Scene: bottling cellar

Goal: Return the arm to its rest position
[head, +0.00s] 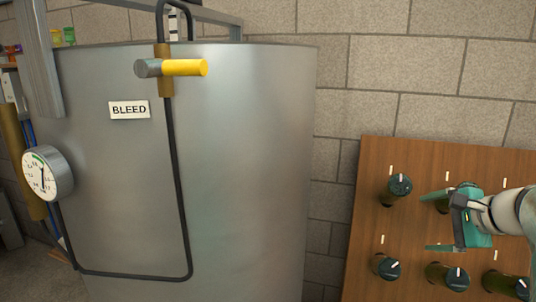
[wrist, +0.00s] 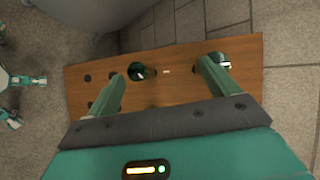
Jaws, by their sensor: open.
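My gripper (head: 437,222) is at the right of the head view, in front of a wooden rack board with bottles in it. Its two teal fingers are spread apart with nothing between them. In the wrist view the open fingers (wrist: 158,88) reach over the wooden board (wrist: 185,88). Dark green bottle ends show near both fingertips, and I cannot tell whether a finger touches one. My arm (head: 510,210) comes in from the right edge of the head view.
The wooden rack (head: 365,195) holds several dark bottles. A large steel tank (head: 245,150) fills the left and middle, with a yellow-handled valve (head: 185,68), a BLEED label (head: 129,110), a dark pipe (head: 179,180) and a round gauge (head: 46,173). A block wall (head: 400,65) stands behind.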

